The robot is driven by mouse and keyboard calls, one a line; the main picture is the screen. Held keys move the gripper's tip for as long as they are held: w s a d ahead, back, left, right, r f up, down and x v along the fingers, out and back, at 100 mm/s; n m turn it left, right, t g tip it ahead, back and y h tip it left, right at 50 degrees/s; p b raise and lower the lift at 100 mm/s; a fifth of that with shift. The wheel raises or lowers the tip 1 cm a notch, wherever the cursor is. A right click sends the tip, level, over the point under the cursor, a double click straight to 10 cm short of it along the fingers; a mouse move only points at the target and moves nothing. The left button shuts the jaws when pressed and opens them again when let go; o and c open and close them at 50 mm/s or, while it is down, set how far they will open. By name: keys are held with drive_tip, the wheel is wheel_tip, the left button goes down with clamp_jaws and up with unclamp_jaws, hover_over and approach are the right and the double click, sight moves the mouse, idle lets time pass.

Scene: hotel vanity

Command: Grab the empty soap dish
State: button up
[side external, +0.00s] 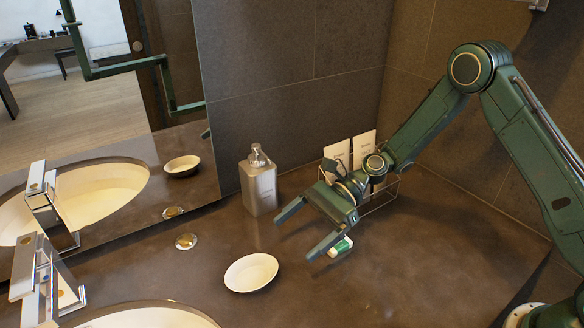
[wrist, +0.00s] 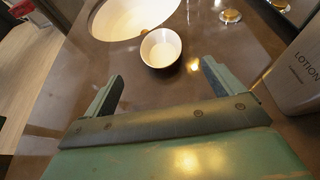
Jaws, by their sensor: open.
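The soap dish is a white oval dish (side external: 251,272) on the dark counter in the side external view, and it looks empty. It also shows in the wrist view (wrist: 161,48), beyond and between my fingertips, near the sink. My gripper (side external: 293,236) is open and empty, above the counter to the right of the dish. The dish lies ahead of the fingertips and is not touched. In the wrist view the two fingers of my gripper (wrist: 162,75) are spread wide.
A lotion bottle (side external: 258,182) stands behind the dish by the mirror. A small round item (side external: 186,241) lies behind-left of the dish. A sink (side external: 145,317) and faucet (side external: 38,275) are at left. A wire rack (side external: 380,195) with packets and a small green-white item (side external: 341,247) are near my gripper.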

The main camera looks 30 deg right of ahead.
sight(273, 264)
drive_tip(key=shift+x, duration=3.5)
drive_tip(key=shift+a, duration=0.1)
drive_tip(key=shift+x, duration=2.5)
drive_tip(key=c, duration=1.1)
